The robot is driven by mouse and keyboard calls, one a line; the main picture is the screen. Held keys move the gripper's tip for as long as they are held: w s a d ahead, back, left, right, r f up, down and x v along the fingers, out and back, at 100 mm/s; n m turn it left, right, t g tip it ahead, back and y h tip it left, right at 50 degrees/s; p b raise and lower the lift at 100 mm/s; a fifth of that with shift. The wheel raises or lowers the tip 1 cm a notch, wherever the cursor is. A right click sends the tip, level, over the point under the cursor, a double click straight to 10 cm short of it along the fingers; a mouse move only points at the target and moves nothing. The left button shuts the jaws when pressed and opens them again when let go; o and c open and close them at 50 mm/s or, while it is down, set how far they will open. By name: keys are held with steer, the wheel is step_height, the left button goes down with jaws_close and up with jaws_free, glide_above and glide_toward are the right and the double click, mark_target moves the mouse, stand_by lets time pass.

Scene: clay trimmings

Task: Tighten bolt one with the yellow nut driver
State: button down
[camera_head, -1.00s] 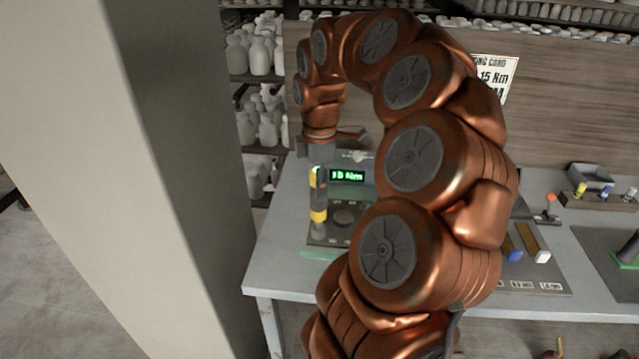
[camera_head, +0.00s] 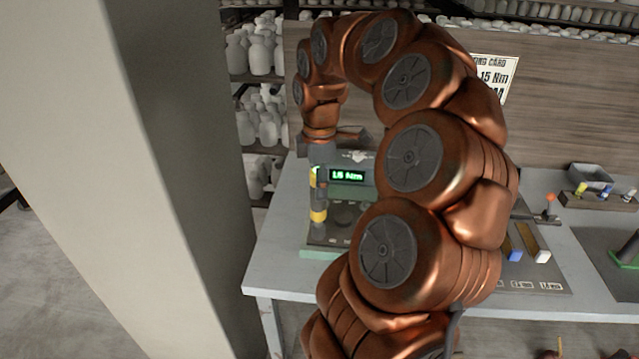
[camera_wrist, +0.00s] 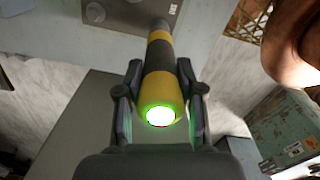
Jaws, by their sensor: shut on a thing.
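The yellow nut driver (camera_head: 318,214) is upright in the head view, with yellow and dark bands. My gripper (camera_head: 318,165) is shut around its upper part, above the station on the bench. In the wrist view, my two fingers (camera_wrist: 161,105) stand on either side of the driver (camera_wrist: 159,85), whose near end glows green-white. Its far end points down toward a grey surface. Bolt one is not distinguishable; I cannot tell whether the tip touches it. A green-lit display (camera_head: 347,176) behind the driver seems to read about 1.6 Nm.
The grey bench (camera_head: 272,262) extends right behind my arm. A rack of coloured-top tools (camera_head: 598,197) and a grey bin (camera_head: 590,174) stand at the right. A thick pillar (camera_head: 165,180) is close on the left. Shelves of pale bottles (camera_head: 262,55) stand behind.

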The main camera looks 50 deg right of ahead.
stand_by(0.3)
steer(key=shift+r+p, duration=1.4)
steer(key=shift+r, duration=1.6)
